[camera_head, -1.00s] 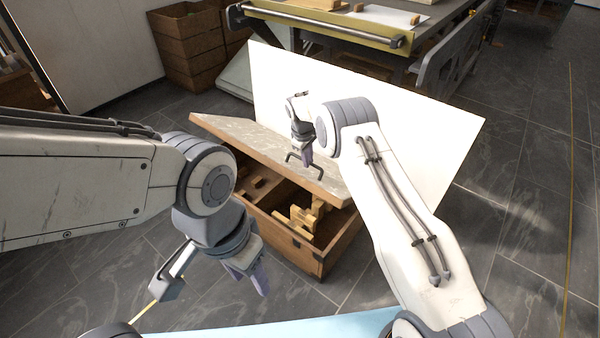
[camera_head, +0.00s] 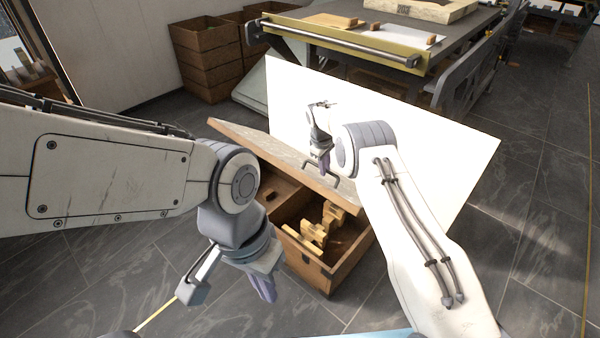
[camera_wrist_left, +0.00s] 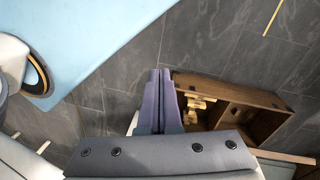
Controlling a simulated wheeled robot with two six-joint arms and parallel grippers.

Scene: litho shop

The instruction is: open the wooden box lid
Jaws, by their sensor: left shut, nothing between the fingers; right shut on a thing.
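The wooden box (camera_head: 313,272) stands on the floor with its lid (camera_head: 275,160) tilted up, so the front of the box is open. The lid has a grey worn top and a dark handle (camera_head: 334,180). My right gripper (camera_head: 325,165) is shut on the handle at the lid's top face. My left gripper (camera_head: 264,288) is shut and empty, in front of the box and apart from it. In the left wrist view the left fingers (camera_wrist_left: 160,100) are together beside the open box (camera_wrist_left: 262,125).
Yellowish wooden pieces (camera_head: 322,228) lie inside the box. A white panel (camera_head: 430,150) stands behind it. A worktable (camera_head: 400,45) and stacked brown crates (camera_head: 205,60) are farther back. Grey tiled floor (camera_head: 90,270) is clear at left.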

